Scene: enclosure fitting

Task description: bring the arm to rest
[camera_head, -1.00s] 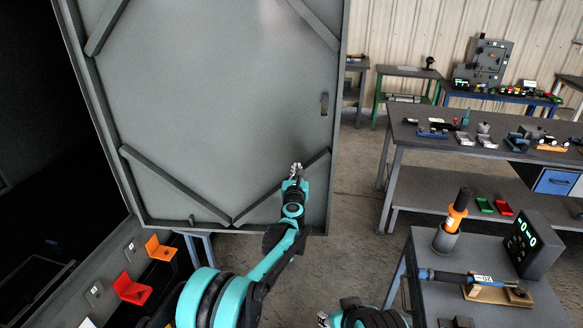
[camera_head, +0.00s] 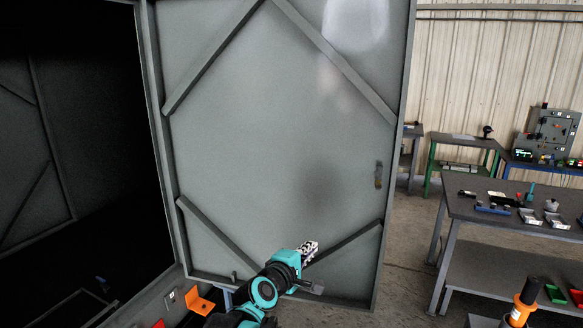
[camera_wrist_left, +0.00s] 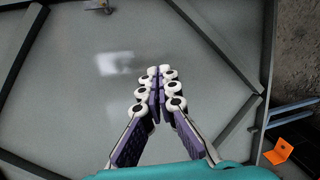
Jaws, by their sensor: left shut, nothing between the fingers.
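My left arm is teal and black and comes up from the bottom of the head view. Its gripper (camera_head: 309,248) is in front of the lower part of a large grey door panel (camera_head: 270,150). In the left wrist view the two fingers of the left gripper (camera_wrist_left: 159,90) are together with nothing between them. The door's inner face (camera_wrist_left: 60,110) fills most of the wrist view behind them. I cannot tell how far the fingertips are from the door. My right gripper is not in view.
A dark open enclosure (camera_head: 80,130) lies left of the door. Orange brackets (camera_head: 201,302) sit at its lower edge. A workbench (camera_head: 500,215) with small parts stands at the right, with an orange-handled tool (camera_head: 524,302) nearer. Grey floor (camera_head: 405,270) lies between door and bench.

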